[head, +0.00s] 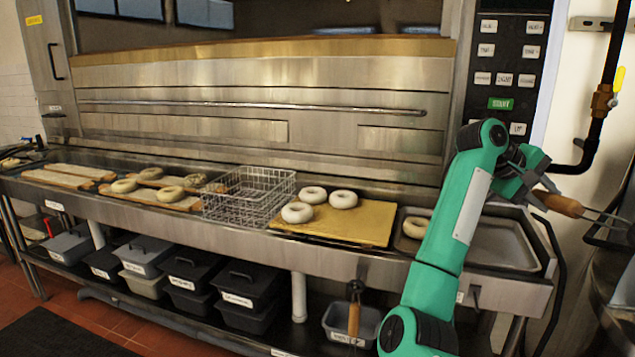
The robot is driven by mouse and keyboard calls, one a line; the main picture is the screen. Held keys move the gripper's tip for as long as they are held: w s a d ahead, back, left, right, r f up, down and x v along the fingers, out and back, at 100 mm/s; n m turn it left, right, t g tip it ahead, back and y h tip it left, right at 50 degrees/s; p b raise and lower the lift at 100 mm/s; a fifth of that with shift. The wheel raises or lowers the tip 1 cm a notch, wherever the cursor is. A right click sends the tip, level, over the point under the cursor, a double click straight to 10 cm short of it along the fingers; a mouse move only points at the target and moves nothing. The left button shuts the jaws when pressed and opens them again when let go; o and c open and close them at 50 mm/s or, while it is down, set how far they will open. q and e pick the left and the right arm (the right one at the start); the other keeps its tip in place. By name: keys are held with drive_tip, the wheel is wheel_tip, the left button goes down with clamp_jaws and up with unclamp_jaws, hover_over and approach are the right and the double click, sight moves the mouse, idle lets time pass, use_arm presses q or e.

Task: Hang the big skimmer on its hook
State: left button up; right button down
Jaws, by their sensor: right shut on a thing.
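My right gripper (538,190) is at the right of the head view, above the right end of the metal counter. It is shut on the wooden handle of the big skimmer (563,206). The skimmer's metal shaft runs right from the handle, and its head is hard to make out at the picture's edge. A small metal fitting (475,297) shows on the counter's front, right of my arm; I cannot tell whether it is the hook. My left gripper is not in view.
Another wooden-handled tool (354,318) hangs at the counter's front. On the counter are a wire basket (243,200), a yellow board (365,225) with 3 pale bagels and a metal tray (503,245). Lidded bins (190,273) fill the lower shelf. A pipe (600,110) runs down the right wall.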

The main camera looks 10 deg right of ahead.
use_arm(q)
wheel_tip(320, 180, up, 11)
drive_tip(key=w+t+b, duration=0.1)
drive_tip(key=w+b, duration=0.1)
drive_tip(key=b, duration=0.3)
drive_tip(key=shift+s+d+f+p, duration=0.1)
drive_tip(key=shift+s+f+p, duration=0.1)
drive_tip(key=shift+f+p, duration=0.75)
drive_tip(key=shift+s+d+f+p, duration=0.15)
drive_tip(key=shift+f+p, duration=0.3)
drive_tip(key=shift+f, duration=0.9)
use_arm(e)
drive_tip(key=a+f+h, duration=0.2)
drive_tip(key=a+f, duration=0.4)
drive_tip(key=f, duration=0.1)
drive_tip(key=shift+f, duration=0.35)
drive_tip(key=shift+r, duration=0.1)
